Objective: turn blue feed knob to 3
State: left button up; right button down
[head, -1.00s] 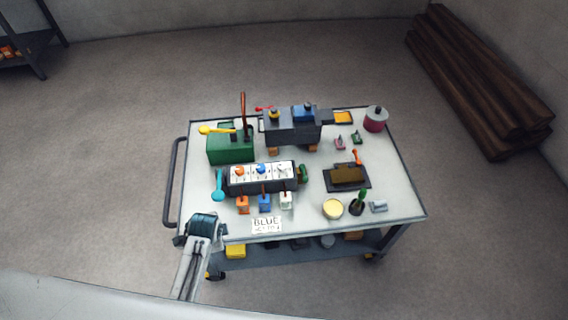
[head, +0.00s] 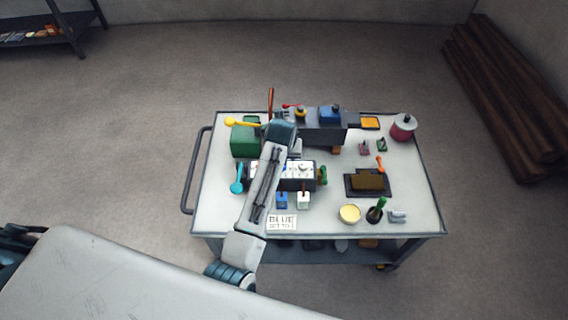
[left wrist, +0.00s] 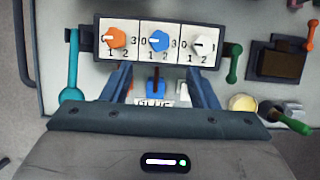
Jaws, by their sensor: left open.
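The knob panel (left wrist: 100,50) has an orange knob (left wrist: 115,38), a blue knob (left wrist: 158,41) and a white knob (left wrist: 202,45), each on a white plate with printed numbers. The blue knob's pale pointer faces left, towards the 0 side; its 3 is on the right. My left gripper (left wrist: 160,72) is open and empty in the left wrist view, its fingers on the near side of the panel, below the blue knob in the picture. My right gripper is not in view.
Small orange, blue (head: 281,200) and white (head: 303,200) levers stand in front of the panel. A card (head: 282,222) reads BLUE. A teal lever (head: 237,180) and a green lever (head: 323,175) flank the panel. A green box (head: 243,140) stands behind it.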

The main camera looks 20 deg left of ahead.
pick_arm(q)
jog(key=x, duration=1)
jog(key=shift+w+a+f, duration=0.1)
jog(key=shift+a+f, duration=0.05)
jog(key=shift+f, duration=0.1)
jog(key=c, duration=1)
